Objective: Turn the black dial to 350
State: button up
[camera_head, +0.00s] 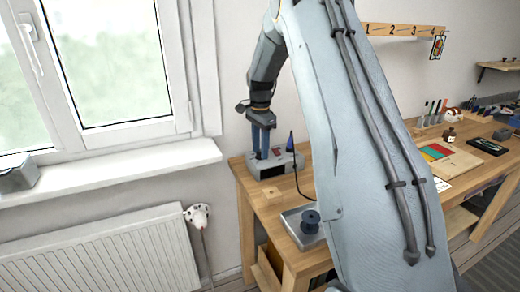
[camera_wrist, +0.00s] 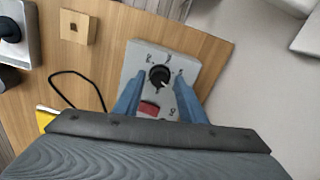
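The black dial (camera_wrist: 160,77) sits on top of a light grey box (camera_wrist: 137,62) and has a small pale pointer mark, seen in the wrist view toward its lower right. Markings ring the dial but are too small to read. A dark red display (camera_wrist: 149,108) is on the same box. The box (camera_head: 268,170) also stands at the back left of the workbench in the head view, where the dial is hidden. My gripper (camera_wrist: 158,84) points down at the box, its two blue fingers apart on either side of the dial. The gripper (camera_head: 262,154) holds nothing that I can see.
A black iron (camera_head: 291,143) stands at the box's right, with a black cable. A dark spool (camera_head: 310,218) on a metal plate and a small wooden block (camera_wrist: 77,27) are nearby. The window sill (camera_head: 110,170) and radiator (camera_head: 110,250) are left of the bench.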

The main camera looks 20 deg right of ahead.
aim_at(260, 153)
dwell(0.3)
notch_tip(260, 153, up, 8)
jog(key=shift+f+b, duration=0.15)
jog(key=shift+b, duration=0.75)
jog(key=shift+s, duration=0.1)
jog(key=s+a+f+n, duration=0.3)
jog(key=s+a+n, duration=0.2)
jog(key=s, duration=0.6)
jog(key=s+a+f+n, duration=0.3)
jog(key=s+a+n, duration=0.1)
jog(key=s, duration=0.7)
jog(key=s+a+f+n, duration=0.3)
jog(key=s+a+n, duration=0.2)
jog(key=s, duration=0.6)
jog(key=shift+s+a+n+t, duration=0.3)
jog(key=shift+s+a+n, duration=0.05)
jog(key=shift+n, duration=0.75)
jog(key=shift+c, duration=0.3)
